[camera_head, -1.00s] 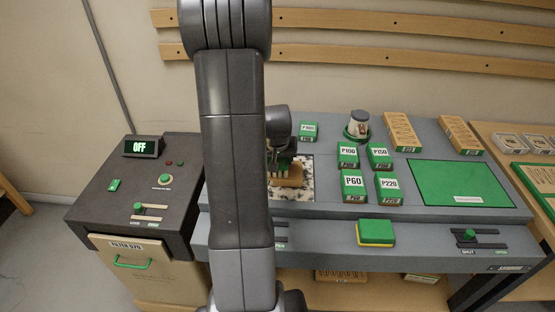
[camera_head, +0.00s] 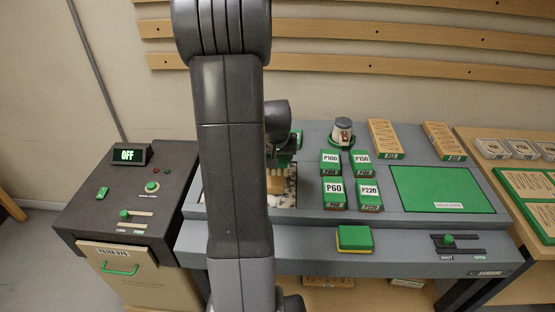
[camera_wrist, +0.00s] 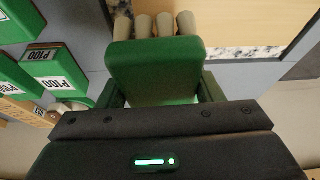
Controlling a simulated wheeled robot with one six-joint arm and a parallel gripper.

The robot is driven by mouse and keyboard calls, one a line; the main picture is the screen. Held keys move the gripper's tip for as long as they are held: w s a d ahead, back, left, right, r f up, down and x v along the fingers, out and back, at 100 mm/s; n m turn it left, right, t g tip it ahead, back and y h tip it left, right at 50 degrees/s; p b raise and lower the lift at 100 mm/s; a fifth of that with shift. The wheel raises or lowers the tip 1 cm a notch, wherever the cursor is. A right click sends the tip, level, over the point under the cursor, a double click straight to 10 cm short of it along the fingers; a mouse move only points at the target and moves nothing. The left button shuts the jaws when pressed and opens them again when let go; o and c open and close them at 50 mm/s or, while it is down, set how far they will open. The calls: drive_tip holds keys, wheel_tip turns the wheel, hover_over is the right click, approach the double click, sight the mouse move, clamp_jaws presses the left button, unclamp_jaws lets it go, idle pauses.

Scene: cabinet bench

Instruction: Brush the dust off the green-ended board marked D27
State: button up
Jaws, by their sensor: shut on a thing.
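My gripper (camera_wrist: 160,100) is shut on a green-backed brush (camera_wrist: 155,68) with a row of thick beige tufts at its far end. In the head view my gripper (camera_head: 288,150) is partly hidden behind my own arm. A plain wooden board (camera_wrist: 250,20) lies just beyond the tufts in the wrist view, on a speckled slab (camera_wrist: 235,52). I cannot tell whether the tufts touch it. In the head view the wood (camera_head: 275,184) shows below my gripper. Neither a green end nor a D27 mark can be made out on it.
Green-topped blocks P100 (camera_head: 330,158), P150 (camera_head: 361,158), P60 (camera_head: 334,190) and P220 (camera_head: 369,192) stand right of the slab. A cup (camera_head: 342,130) stands behind them. A green mat (camera_head: 443,190) is bare. A green-and-yellow pad (camera_head: 354,238) sits in front. The panel (camera_head: 130,155) reads OFF.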

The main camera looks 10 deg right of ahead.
drive_tip(key=shift+r+p, duration=0.95)
drive_tip(key=shift+r, duration=0.95)
